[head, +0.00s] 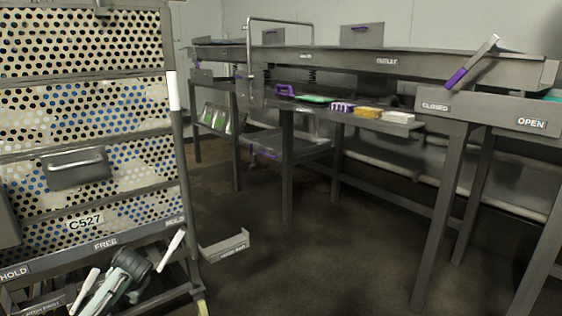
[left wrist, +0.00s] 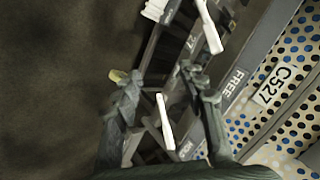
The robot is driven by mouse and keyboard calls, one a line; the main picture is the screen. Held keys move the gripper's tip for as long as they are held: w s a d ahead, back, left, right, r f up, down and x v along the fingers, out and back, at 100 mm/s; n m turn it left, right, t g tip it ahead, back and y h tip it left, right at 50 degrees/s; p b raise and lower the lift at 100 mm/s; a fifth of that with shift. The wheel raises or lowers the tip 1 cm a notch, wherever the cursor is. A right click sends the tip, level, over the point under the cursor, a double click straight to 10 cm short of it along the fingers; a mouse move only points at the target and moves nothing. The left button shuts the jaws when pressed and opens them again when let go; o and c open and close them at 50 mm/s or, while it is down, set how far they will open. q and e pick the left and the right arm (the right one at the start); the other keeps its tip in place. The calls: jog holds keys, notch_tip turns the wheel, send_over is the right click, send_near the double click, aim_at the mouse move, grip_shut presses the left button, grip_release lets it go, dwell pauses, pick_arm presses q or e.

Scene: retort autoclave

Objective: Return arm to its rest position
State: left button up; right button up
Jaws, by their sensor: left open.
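My left gripper (head: 103,292) is at the lower left in the head view, low at the front of the perforated cart (head: 90,110). In the left wrist view its two fingers (left wrist: 157,80) are spread apart. A white lever (left wrist: 165,122) shows between the fingers, and I see no finger closed on it. A second white lever (left wrist: 208,27) shows above, beside the rail (left wrist: 240,70) marked FREE. My right gripper is in neither view.
The cart carries a C527 label (head: 86,222) and a rail with HOLD and FREE marks. A small grey tray (head: 225,246) lies on the floor to its right. A long grey bench (head: 340,62) stands beyond.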

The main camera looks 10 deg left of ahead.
pick_arm(q)
jog(key=s+d+f+m+h, duration=0.1)
jog(key=s+d+f, duration=0.3)
jog(key=s+d, duration=0.25)
jog(key=s+d+f+h, duration=0.1)
jog(key=s+d+f, duration=0.35)
jog(key=d, duration=0.25)
jog(key=s+d+r+h, duration=0.1)
jog(key=s+d+h, duration=0.1)
jog(key=s+d, duration=0.45)
jog(key=s+d+h, duration=0.1)
jog(key=s+d, duration=0.2)
jog(key=s, duration=0.6)
notch_tip(320, 180, down, 7)
jog(key=w+g+p, duration=0.1)
jog(key=p, duration=0.2)
jog(key=shift+w+d, duration=0.25)
jog(key=shift+w, duration=0.1)
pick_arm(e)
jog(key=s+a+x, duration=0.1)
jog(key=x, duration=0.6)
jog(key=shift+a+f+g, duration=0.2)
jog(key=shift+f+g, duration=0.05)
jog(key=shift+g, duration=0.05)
pick_arm(q)
jog(key=shift+r, duration=0.1)
